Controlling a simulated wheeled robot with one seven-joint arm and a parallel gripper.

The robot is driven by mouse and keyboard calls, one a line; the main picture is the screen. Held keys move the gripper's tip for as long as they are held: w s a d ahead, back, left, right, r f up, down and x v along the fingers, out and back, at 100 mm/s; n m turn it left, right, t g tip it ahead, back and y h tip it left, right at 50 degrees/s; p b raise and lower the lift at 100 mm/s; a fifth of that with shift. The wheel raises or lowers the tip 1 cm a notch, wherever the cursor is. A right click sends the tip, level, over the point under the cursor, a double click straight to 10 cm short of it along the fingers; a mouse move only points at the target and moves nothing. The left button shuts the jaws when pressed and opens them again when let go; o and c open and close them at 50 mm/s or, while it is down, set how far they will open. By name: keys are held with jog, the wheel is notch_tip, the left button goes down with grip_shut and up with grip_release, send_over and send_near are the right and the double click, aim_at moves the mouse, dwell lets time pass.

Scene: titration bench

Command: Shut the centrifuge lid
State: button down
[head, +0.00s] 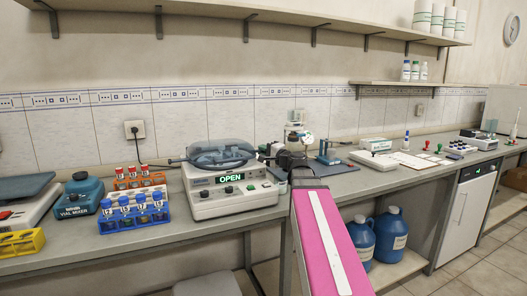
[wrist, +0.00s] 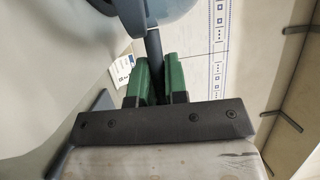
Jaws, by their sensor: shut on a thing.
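The centrifuge (head: 232,199) is a white box on the bench, and its display reads OPEN. Its round, dark see-through lid (head: 218,154) lies nearly flat over the top; I cannot tell whether its rim touches the body. My gripper (head: 270,153) is at the lid's right side, partly hidden by my own arm. In the wrist view, the green fingers of my gripper (wrist: 158,80) are shut on a dark bar, the lid handle (wrist: 153,48), which runs up to the rounded lid (wrist: 182,8).
Left of the centrifuge stand a blue tube rack (head: 137,218), an orange rack (head: 138,182) and a vial mixer (head: 83,195). A stand with dark parts (head: 327,155) is behind my arm. A shelf (head: 200,10) runs above. Blue jugs (head: 392,235) stand below the bench.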

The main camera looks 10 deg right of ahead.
jog(key=c, duration=1.2)
grip_release()
jog(key=shift+o, duration=0.2)
jog(key=shift+s+d, duration=0.1)
jog(key=v, duration=1)
jog(key=shift+s+d, duration=0.2)
